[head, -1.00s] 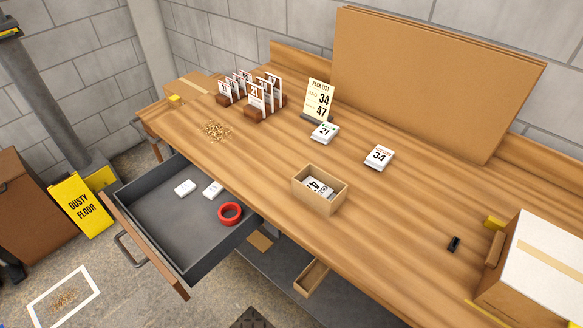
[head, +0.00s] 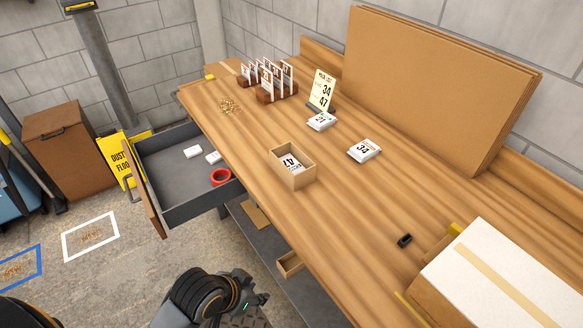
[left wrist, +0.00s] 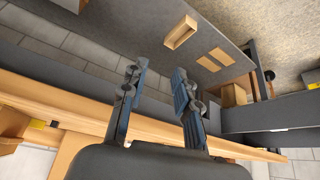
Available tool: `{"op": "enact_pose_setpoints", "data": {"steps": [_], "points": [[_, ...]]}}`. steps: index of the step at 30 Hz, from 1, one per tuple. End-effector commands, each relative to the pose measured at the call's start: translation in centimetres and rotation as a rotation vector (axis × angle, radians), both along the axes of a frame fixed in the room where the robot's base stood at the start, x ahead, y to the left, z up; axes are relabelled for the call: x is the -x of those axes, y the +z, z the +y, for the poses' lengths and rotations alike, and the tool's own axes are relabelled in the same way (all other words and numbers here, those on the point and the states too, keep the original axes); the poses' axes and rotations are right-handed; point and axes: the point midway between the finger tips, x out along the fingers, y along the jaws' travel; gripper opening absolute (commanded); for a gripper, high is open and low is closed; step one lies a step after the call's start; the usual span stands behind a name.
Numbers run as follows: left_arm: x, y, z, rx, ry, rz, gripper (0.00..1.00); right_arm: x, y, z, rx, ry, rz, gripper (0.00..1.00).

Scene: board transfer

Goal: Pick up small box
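A small open cardboard box (head: 292,181) stands upright on the wooden workbench (head: 330,235), near its front edge, with cards marked 47 inside. Another small open box (head: 289,264) sits lower down, on the grey shelf under the bench; what looks like the same box shows in the left wrist view (left wrist: 180,32). My left gripper is low in front of the bench in the head view, mostly hidden by its own wrist. In the left wrist view my left gripper (left wrist: 160,80) has its fingers apart with nothing between them. My right gripper is not in view.
An open drawer (head: 180,205) with a red tape roll (head: 220,177) juts out from the bench. A large white-topped carton (head: 500,275) stands at the right. A card stack marked 34 (head: 364,150) lies behind the box. The bench right of the box is mostly clear.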

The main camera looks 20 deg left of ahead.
Motion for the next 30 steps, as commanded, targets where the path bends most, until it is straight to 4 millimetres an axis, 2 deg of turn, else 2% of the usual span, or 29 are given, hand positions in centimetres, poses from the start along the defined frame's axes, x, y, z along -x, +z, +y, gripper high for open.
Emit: {"op": "enact_pose_setpoints", "data": {"steps": [1,6,11,14,18,22,26,30], "points": [[-1.4,1.0,-0.4,0.011,-0.048,-0.043,0.3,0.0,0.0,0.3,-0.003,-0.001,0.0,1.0],[-5.5,3.6,-2.1,0.081,-0.195,-0.163,0.3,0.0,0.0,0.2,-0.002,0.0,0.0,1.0],[-10.1,6.2,-2.4,0.144,-0.304,-0.271,0.3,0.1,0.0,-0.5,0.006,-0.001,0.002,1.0],[-13.4,8.4,-1.4,0.184,-0.342,-0.341,0.3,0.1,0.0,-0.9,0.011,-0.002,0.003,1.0],[-18.1,12.3,1.6,0.232,-0.339,-0.437,0.3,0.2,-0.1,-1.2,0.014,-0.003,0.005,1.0],[-20.7,15.0,3.8,0.262,-0.31,-0.496,0.3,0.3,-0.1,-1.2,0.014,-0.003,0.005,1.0],[-22.0,15.9,4.3,0.276,-0.295,-0.519,0.3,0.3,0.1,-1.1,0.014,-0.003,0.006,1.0],[-23.6,15.0,2.9,0.283,-0.293,-0.521,0.3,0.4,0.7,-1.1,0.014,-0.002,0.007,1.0]]}}
